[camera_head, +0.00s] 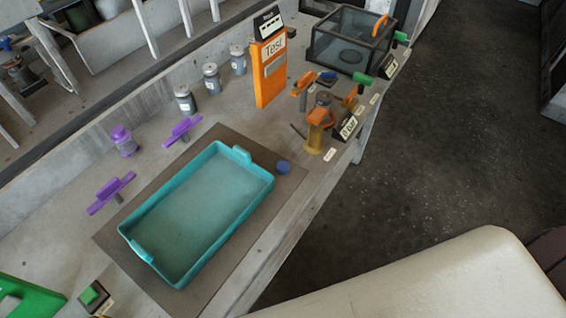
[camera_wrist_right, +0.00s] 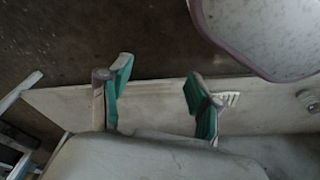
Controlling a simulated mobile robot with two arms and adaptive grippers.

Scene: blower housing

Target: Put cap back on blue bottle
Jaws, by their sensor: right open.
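A small round blue cap-like piece (camera_head: 283,167) lies on the brown mat just right of the teal tray (camera_head: 262,190). A second blue disc (camera_head: 327,77) shows among the orange items further back. I cannot clearly make out a blue bottle; a purple bottle (camera_head: 123,140) stands upright left of the tray. My right gripper (camera_wrist_right: 158,77) shows in the right wrist view, its green-padded fingers wide apart with nothing between them. It is not seen in the head view. My left gripper is in no view.
Grey jars (camera_head: 212,78) stand along the back of the bench. An orange test box (camera_head: 270,70) and a dark clear-sided case (camera_head: 347,42) stand farther along. Purple-handled clamps (camera_head: 183,129) stand left of the tray. Dark floor (camera_head: 440,130) lies open right of the bench.

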